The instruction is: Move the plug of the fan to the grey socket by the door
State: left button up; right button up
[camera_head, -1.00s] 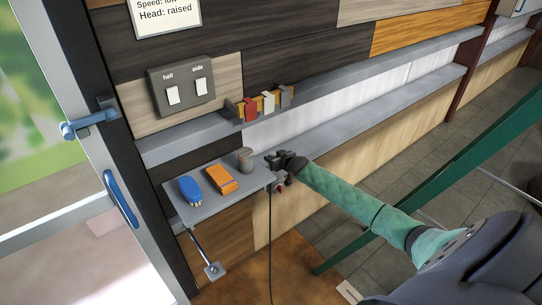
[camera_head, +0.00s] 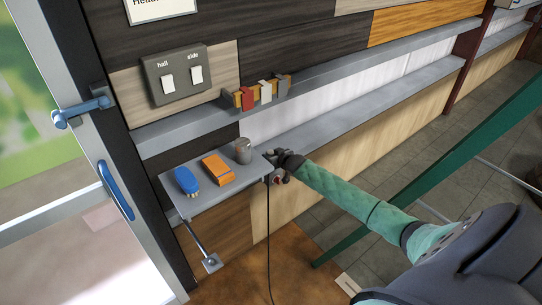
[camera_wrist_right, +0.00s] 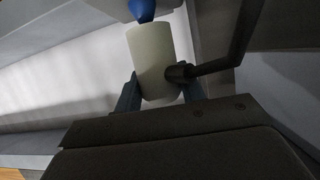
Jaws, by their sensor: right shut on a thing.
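My right gripper (camera_head: 278,162) is at the right end of a small grey shelf, with its arm reaching in from the right. In the right wrist view, its two fingers (camera_wrist_right: 160,92) are shut on a pale cylindrical plug (camera_wrist_right: 152,55). A dark cord or stem leaves the plug's right side, and a blue tip (camera_wrist_right: 142,10) shows at its top, by a grey surface. In the head view the gripper mostly hides the plug; a black cord (camera_head: 268,245) hangs below it to the floor. I cannot clearly make out the grey socket or the fan. My left gripper is out of view.
The small shelf (camera_head: 205,205) holds a blue brush-like object (camera_head: 187,181), an orange box (camera_head: 217,170) and a grey cup (camera_head: 243,151). A switch plate (camera_head: 178,76) and a rail with red, white and grey pieces (camera_head: 262,92) are above. The door (camera_head: 75,150) is left; a green beam (camera_head: 440,185) crosses right.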

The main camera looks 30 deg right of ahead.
jog(key=shift+r, duration=0.15)
jog(key=shift+f, duration=0.25)
jog(key=shift+f+b, duration=0.35)
jog(key=shift+f, duration=0.3)
jog(key=shift+f, duration=0.3)
jog(key=o, duration=1.3)
jog(key=shift+c, duration=0.2)
